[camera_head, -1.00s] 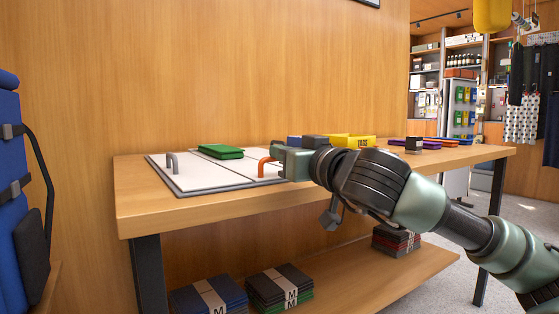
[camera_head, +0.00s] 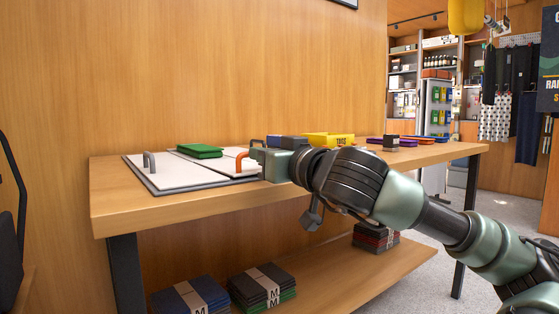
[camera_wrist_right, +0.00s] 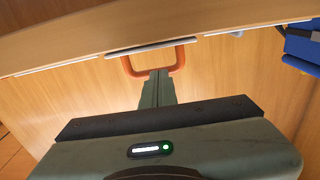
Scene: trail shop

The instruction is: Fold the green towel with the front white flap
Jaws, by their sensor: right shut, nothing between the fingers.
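A green towel (camera_head: 200,151), folded into a small pad, lies on a white folding board (camera_head: 162,171) with grey edges on the table. A grey handle (camera_head: 149,162) stands on the board's left panel. An orange handle (camera_head: 242,160) stands at its right side, beside my right gripper (camera_head: 256,158). In the right wrist view my right gripper (camera_wrist_right: 158,77) is shut and empty, its fingertips overlapping the loop of the orange handle (camera_wrist_right: 128,67). I cannot tell whether they touch. My left gripper is out of view.
The wooden table (camera_head: 112,214) carries a yellow bin (camera_head: 328,140) and coloured folded items (camera_head: 391,142) to the right. Stacks of dark folded clothes (camera_head: 262,285) lie on the lower shelf. A wooden wall (camera_head: 220,70) stands close behind the table.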

